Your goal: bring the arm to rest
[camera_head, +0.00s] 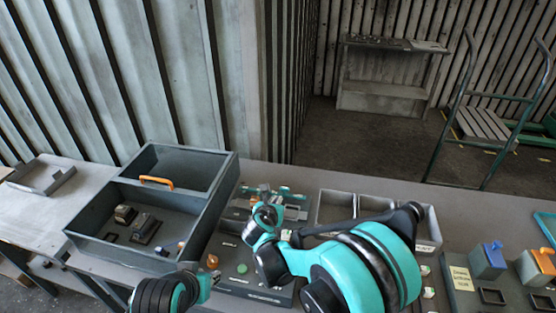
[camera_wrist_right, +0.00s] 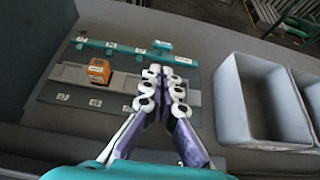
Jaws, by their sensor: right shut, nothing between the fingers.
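My right gripper (camera_head: 268,213) is over the grey fixture plate with teal strips (camera_head: 238,200) in the middle of the bench. In the right wrist view the fingers of this gripper (camera_wrist_right: 163,72) are shut together with nothing between them. The fixture (camera_wrist_right: 80,98) lies beneath them, and an orange block (camera_wrist_right: 99,71) sits on it left of the fingers, apart from them. My right arm (camera_head: 365,265) reaches in from the bottom and hides part of the bench. My left arm (camera_head: 165,292) shows at the bottom edge; its finger state is unclear.
A grey divided box (camera_head: 85,213) with an orange handle (camera_head: 157,182) and dark parts stands left. Grey bins (camera_head: 335,208) stand behind my right arm; one (camera_wrist_right: 240,110) is right of the fingers. Blue and orange blocks (camera_head: 490,258) are at right. A cart (camera_head: 490,125) stands behind.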

